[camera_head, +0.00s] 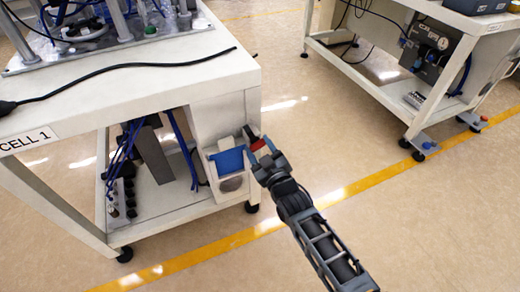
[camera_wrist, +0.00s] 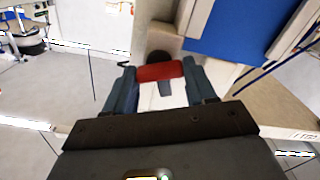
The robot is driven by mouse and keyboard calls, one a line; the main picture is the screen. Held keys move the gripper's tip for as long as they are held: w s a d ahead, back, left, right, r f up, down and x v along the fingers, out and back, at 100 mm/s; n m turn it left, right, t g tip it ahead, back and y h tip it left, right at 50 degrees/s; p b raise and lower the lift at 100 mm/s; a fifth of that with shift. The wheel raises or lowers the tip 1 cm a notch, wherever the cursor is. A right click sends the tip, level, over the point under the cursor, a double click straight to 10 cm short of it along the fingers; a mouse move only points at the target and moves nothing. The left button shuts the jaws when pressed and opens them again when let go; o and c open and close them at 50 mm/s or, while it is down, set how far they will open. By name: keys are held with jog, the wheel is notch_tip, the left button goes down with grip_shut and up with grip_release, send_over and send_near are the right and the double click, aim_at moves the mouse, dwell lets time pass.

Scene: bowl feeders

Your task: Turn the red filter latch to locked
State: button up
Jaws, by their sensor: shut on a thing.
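The red filter latch (camera_head: 257,144) is at the right side of the white cell 1 bench, beside a blue panel. In the wrist view the red latch (camera_wrist: 160,72) lies crosswise between the two fingers, with a dark round part (camera_wrist: 159,56) behind it. My gripper (camera_head: 266,152) reaches it from the lower right and is shut on it; it also shows in the wrist view (camera_wrist: 158,80). The latch's markings are too small to read, so I cannot tell its locked position.
The blue panel (camera_head: 229,161) on a white housing sits just left of my gripper. Cell 1's bench top (camera_head: 140,75) carries a black cable (camera_head: 120,70). A second white bench (camera_head: 365,85) stands at the upper right. The floor between them is clear.

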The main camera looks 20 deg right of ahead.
jog(key=n, duration=0.6)
jog(key=shift+w+a, duration=0.1)
jog(key=shift+a, duration=0.05)
jog(key=n, duration=0.4)
jog(key=shift+n, duration=0.4)
jog(key=shift+a+n, duration=0.1)
jog(key=shift+n, duration=1.1)
jog(key=shift+f, duration=0.1)
jog(key=o, duration=1)
jog(key=shift+o, duration=0.2)
jog(key=s+p, duration=0.2)
jog(key=s, duration=0.6)
jog(key=shift+w, duration=0.1)
